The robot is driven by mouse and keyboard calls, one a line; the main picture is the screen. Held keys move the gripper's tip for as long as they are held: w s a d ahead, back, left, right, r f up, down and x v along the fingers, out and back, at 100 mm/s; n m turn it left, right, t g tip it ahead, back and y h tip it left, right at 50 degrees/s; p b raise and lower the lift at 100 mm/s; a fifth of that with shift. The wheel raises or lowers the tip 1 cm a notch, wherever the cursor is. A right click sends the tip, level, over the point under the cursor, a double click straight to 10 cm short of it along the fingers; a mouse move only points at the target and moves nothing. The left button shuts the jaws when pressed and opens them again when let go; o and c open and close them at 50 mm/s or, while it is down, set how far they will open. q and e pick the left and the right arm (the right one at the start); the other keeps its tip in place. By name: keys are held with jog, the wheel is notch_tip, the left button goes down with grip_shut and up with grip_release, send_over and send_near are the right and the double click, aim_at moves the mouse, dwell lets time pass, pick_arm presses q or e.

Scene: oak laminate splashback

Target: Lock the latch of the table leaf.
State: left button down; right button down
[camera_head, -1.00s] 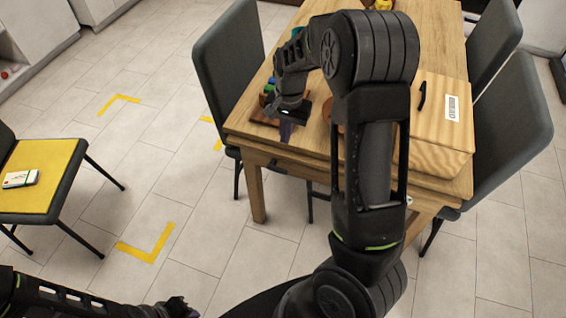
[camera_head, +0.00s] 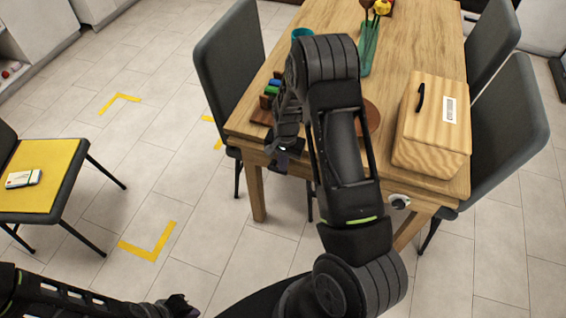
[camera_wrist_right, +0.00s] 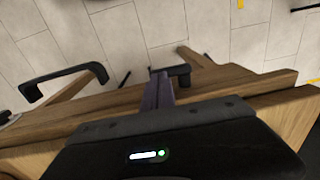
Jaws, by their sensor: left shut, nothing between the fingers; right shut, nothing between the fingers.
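The wooden table (camera_head: 405,80) stands in the upper middle of the head view. My right arm crosses in front of it, with the right gripper (camera_head: 287,152) at its near edge. In the right wrist view the right gripper's purple fingers (camera_wrist_right: 158,88) are shut and empty. A small black latch-like piece (camera_wrist_right: 182,75) sits just right of the fingertips at the table's edge; I cannot tell whether they touch. A black bar handle (camera_wrist_right: 65,80) is further left. The latch is not distinguishable in the head view. My left gripper (camera_head: 180,306) is shut at bottom left, away from the table.
A wooden box (camera_head: 436,125) with a black handle, a vase (camera_head: 368,48) and coloured blocks (camera_head: 271,89) are on the table. A grey chair (camera_head: 229,70) stands left of it, another (camera_head: 510,130) right. A yellow-seated chair (camera_head: 45,170) is far left. Floor between is clear.

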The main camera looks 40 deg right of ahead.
jog(key=shift+f, duration=0.2)
dwell(0.3)
